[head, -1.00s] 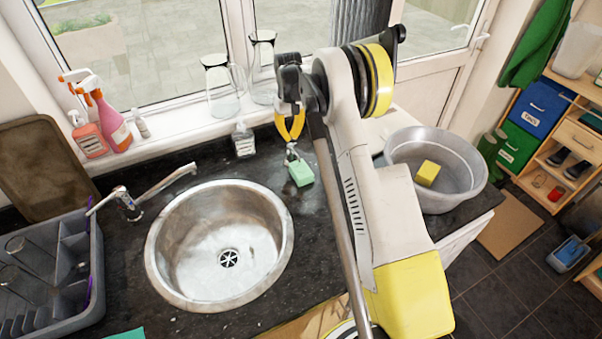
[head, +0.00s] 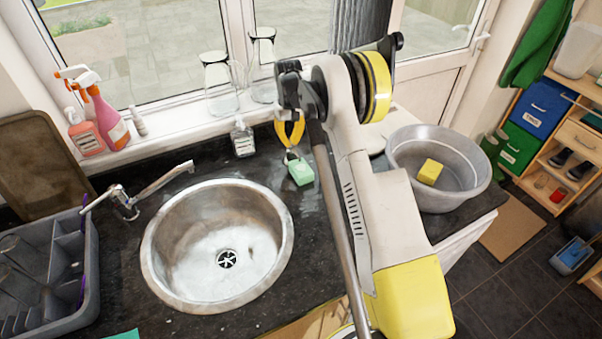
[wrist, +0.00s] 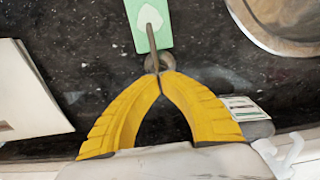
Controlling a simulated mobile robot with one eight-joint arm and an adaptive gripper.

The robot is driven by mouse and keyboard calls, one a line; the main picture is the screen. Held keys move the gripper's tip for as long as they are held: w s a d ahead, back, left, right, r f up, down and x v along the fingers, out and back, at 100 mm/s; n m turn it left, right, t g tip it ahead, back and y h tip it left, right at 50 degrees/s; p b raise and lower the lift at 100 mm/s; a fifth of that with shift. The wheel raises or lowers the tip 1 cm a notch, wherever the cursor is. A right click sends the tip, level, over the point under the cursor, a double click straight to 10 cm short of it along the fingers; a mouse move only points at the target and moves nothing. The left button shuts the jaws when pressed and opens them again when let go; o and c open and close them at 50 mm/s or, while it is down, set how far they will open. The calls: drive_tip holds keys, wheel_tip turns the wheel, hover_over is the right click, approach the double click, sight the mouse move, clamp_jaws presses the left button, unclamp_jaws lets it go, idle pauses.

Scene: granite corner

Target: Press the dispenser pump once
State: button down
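The dispenser (head: 301,173) has a light green body and stands on the dark counter right of the sink. In the wrist view its green body (wrist: 149,20) bears a pale drop mark, and a thin grey spout runs over it from a round pump head (wrist: 159,62). My gripper (head: 291,146) has yellow fingers that point down just above the pump. In the wrist view the tips of my gripper (wrist: 162,76) meet at the pump head, with nothing held between them. I cannot tell whether they touch the pump.
A clear labelled bottle (head: 243,139) stands left of my gripper by the sill. The round sink (head: 160,265) and tap (head: 125,203) lie further left. A grey basin (head: 470,190) with a yellow sponge (head: 430,171) is on the right.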

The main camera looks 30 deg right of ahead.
drive_tip(key=shift+f+b, duration=0.35)
drive_tip(key=shift+f, duration=0.2)
drive_tip(key=shift+r+p, duration=1.1)
drive_tip(key=shift+r, duration=1.35)
drive_tip(key=shift+r+p, duration=1.3)
drive_tip(key=shift+r, duration=1.7)
